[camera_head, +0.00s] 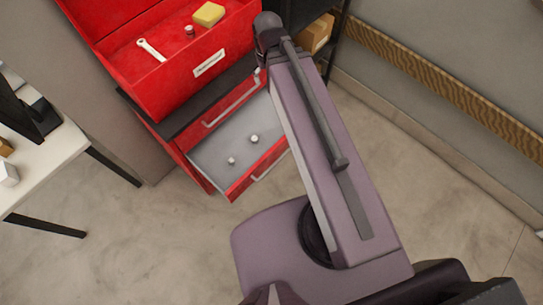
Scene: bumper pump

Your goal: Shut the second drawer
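The open drawer (217,160) is the second one down in the red tool cabinet (180,150).
A red upper box (160,95) on the cabinet holds a wrench (151,50), a yellow block (208,14) and a small round piece. A white table (45,165) with dark legs stands left. Dark shelving (325,60) stands behind. The floor before the drawer is clear.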

